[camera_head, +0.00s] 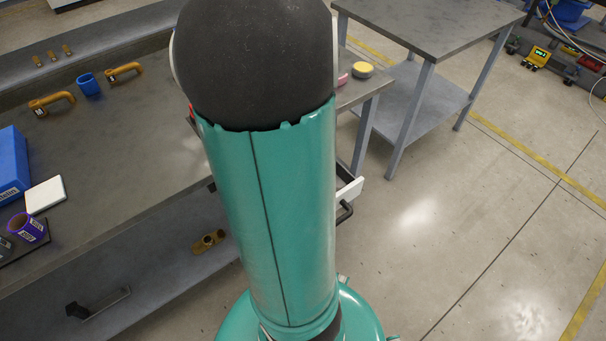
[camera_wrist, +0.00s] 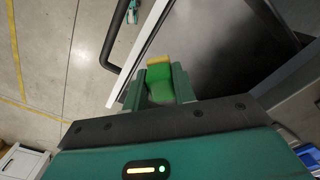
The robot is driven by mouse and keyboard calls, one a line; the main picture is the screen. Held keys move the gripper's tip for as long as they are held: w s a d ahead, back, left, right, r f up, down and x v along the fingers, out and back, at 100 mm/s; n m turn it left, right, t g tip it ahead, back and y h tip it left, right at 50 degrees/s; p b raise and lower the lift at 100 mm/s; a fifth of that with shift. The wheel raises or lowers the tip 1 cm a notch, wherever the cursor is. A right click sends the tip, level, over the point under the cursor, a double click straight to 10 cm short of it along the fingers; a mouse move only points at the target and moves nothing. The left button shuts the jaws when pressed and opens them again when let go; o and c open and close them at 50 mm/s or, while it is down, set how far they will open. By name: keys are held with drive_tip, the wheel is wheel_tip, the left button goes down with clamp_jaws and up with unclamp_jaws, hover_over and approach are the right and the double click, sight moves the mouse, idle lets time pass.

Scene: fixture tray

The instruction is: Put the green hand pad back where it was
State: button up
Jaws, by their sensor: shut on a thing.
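The green hand pad (camera_wrist: 161,76) shows in the wrist view as a green block with a yellow edge at its far end. My gripper (camera_wrist: 157,90) is shut on it, with one green finger on each side. The pad is over or just inside the near corner of an open drawer, beside its white front (camera_wrist: 139,55); I cannot tell whether it touches the drawer floor (camera_wrist: 215,45). In the head view my own arm hides the gripper and the pad. The drawer's white front (camera_head: 350,192) shows there just right of my arm.
The dark drawer handle (camera_wrist: 113,40) sticks out beyond the front. A yellow pad (camera_head: 362,69) and a partly hidden pink one (camera_head: 343,79) lie on the bench's far end. A grey table (camera_head: 430,28) stands behind.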

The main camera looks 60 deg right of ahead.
drive_tip(key=w+d+f, duration=0.1)
drive_tip(key=d+f, duration=0.2)
drive_tip(key=w+d+f, duration=0.2)
drive_tip(key=d+f, duration=0.1)
drive_tip(key=d, duration=0.1)
drive_tip(key=w+d+f, duration=0.1)
drive_tip(key=d+f, duration=0.2)
drive_tip(key=shift+w+d, duration=0.25)
drive_tip(key=shift+d, duration=0.15)
drive_tip(key=shift+d+f, duration=0.25)
drive_tip(key=shift+f, duration=0.05)
drive_tip(key=shift+w+f, duration=0.1)
drive_tip(key=shift+f, duration=1.3)
drive_tip(key=shift+f, duration=0.15)
drive_tip(key=o, duration=0.9)
